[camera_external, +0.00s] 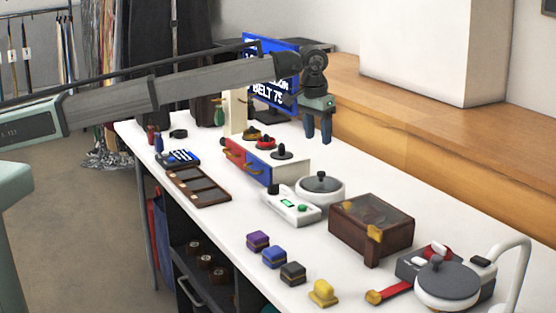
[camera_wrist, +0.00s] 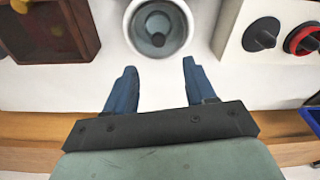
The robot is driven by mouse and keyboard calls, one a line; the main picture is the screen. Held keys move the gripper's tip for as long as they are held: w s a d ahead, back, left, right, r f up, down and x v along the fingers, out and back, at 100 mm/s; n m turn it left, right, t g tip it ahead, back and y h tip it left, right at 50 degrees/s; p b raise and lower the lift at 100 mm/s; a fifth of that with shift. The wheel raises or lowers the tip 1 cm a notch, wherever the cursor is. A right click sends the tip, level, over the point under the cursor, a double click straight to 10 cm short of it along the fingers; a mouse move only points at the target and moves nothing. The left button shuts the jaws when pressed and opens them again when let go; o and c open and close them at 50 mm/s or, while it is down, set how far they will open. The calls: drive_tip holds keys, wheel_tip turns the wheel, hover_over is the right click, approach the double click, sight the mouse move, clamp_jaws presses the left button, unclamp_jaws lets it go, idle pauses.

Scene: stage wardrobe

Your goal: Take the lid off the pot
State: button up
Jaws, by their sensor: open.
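A round white pot (camera_external: 320,197) stands on the white table, between a brown box and a low cabinet with knobs. Its grey lid (camera_external: 312,185) with a dark knob is on it. In the wrist view the pot (camera_wrist: 187,30) is at the top middle, its lid (camera_wrist: 149,18) seen from above. My gripper (camera_external: 319,141) is open and empty with its blue fingers pointing down, above the table's far side and behind the pot. In the wrist view the fingers (camera_wrist: 158,66) are apart, with the pot beyond the tips, not between them.
The brown box (camera_external: 371,225) is on one side of the pot, the cabinet (camera_external: 291,166) on the other. A white device (camera_external: 290,206) sits close in front. Another white round vessel (camera_external: 448,295) with a grey lid stands at lower right. A wooden ledge (camera_external: 420,130) runs behind.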

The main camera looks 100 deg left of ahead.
sight(321, 172)
drive_tip(key=f, duration=0.7)
drive_tip(key=w+a+f, duration=0.1)
drive_tip(key=f, duration=0.2)
drive_tip(key=shift+f, duration=0.4)
clamp_jaws()
